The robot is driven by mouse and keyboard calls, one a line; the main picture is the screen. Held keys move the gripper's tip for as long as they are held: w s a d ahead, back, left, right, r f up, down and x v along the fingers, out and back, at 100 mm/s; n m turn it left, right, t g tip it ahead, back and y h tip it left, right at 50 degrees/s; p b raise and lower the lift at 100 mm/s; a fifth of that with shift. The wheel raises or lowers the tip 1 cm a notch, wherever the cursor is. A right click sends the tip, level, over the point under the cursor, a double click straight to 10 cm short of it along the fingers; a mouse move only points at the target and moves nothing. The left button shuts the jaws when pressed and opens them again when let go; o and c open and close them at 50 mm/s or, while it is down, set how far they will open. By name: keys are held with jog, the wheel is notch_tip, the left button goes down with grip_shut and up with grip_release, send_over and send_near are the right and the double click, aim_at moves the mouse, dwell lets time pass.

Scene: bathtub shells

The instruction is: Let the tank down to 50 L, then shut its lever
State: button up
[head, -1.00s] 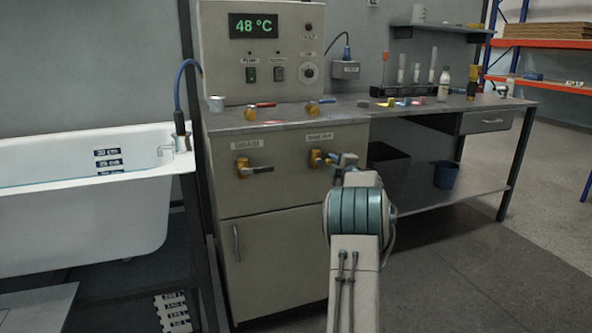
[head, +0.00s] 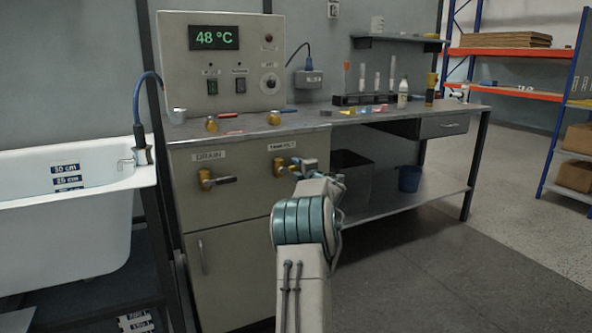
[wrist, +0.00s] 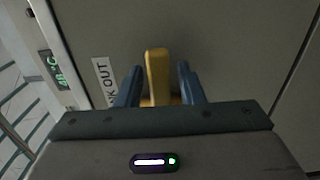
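The cabinet front bears a yellow valve (head: 280,168) under a label that appears to read TANK OUT; the label (wrist: 105,80) is partly cut off in the wrist view. Its yellow lever (wrist: 158,72) stands between the two blue fingers of my gripper (wrist: 160,88). The fingers are apart, one on each side, with a gap visible on the right. In the head view my gripper (head: 312,166) is at the valve's right side, partly hidden by my arm. No tank with a readable litre level shows clearly.
A DRAIN valve (head: 206,179) with its handle pointing right sits to the left. A white bathtub (head: 70,240) with centimetre labels stands farther left. A panel display (head: 214,38) reads 48 °C. Small valves and bottles stand on the worktop (head: 300,119).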

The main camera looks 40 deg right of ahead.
jog(key=shift+r, duration=0.1)
jog(key=shift+s+a, duration=0.1)
jog(key=shift+s, duration=0.05)
jog(key=p+v, duration=0.2)
jog(key=v, duration=1.1)
jog(key=shift+s, duration=0.2)
